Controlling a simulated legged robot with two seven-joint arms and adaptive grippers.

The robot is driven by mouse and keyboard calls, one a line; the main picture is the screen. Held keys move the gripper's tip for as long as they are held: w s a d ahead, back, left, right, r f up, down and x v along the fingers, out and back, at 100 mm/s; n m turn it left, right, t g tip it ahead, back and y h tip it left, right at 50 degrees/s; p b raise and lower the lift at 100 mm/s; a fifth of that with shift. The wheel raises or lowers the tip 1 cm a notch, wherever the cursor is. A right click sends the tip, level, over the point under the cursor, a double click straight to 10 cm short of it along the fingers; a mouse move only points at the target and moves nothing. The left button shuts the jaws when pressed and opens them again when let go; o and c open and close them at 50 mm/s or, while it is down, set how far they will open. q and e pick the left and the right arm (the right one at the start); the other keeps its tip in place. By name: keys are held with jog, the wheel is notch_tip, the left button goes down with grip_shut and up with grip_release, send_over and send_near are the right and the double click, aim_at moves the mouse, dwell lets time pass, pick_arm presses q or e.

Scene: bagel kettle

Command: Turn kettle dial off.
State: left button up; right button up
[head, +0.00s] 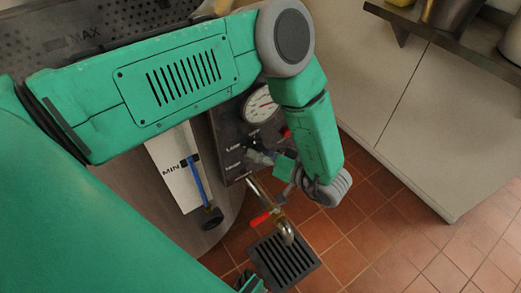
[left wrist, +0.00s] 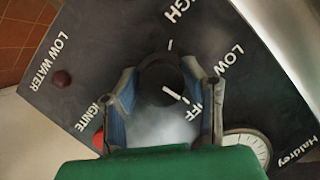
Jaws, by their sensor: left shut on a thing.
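The black round dial (left wrist: 160,82) sits on the dark control panel (left wrist: 120,40) in the left wrist view. White labels around it include HIGH, LOW, OFF and IGNITE. A white line shows at the dial's lower right edge, towards OFF. My left gripper (left wrist: 165,90) is shut on the dial, one finger on each side. In the head view my left gripper (head: 262,157) reaches the panel (head: 230,135) from the right, below the gauge, and hides most of the dial. My right gripper is not clearly visible.
A round gauge (head: 260,104) sits above the dial. A tap with a red handle (head: 260,219) is below, over a floor drain grate (head: 283,262). A level strip with a blue tube (head: 197,183) stands left. Cabinets (head: 440,120) stand right, with open tiled floor between.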

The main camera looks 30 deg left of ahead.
pick_arm(q)
jog(key=shift+d+f+m, duration=0.1)
jog(key=shift+d+m, duration=0.1)
jog(key=shift+m, duration=0.5)
jog(key=shift+y, duration=0.3)
jog(key=o, duration=1.1)
jog(key=shift+w, duration=0.1)
jog(key=shift+o, duration=0.2)
jog(key=shift+d, duration=0.1)
jog(key=shift+d, duration=0.1)
jog(key=w+v, duration=0.1)
jog(key=v, duration=1)
jog(key=shift+s+d, duration=0.3)
jog(key=shift+d, duration=0.15)
